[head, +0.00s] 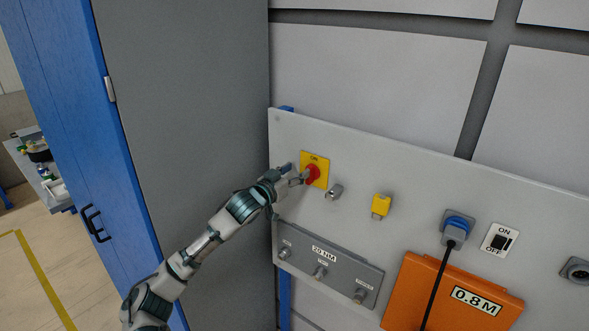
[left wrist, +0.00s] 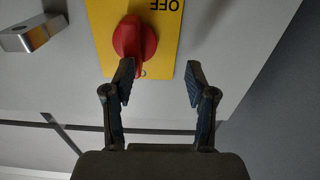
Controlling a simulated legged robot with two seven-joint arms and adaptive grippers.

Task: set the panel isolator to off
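The panel isolator is a red rotary knob (head: 312,174) on a yellow plate (head: 317,158) marked ON at its top, on a pale upright board. In the left wrist view the red knob (left wrist: 133,38) shows upside down with OFF on the plate (left wrist: 164,32); its ridge runs roughly up and down in that picture. My left gripper (head: 294,172) is beside the knob at its left. In the left wrist view my left gripper (left wrist: 160,84) is open and empty, with one fingertip close to the knob; contact cannot be told. My right gripper is in neither view.
A metal fitting (head: 335,191) sits right of the isolator, then a yellow fitting (head: 381,205), a plugged blue socket (head: 457,225) and an ON/OFF switch (head: 499,241). A grey 20 NM box (head: 335,270) and an orange box (head: 420,290) are below. A blue cabinet (head: 70,110) stands left.

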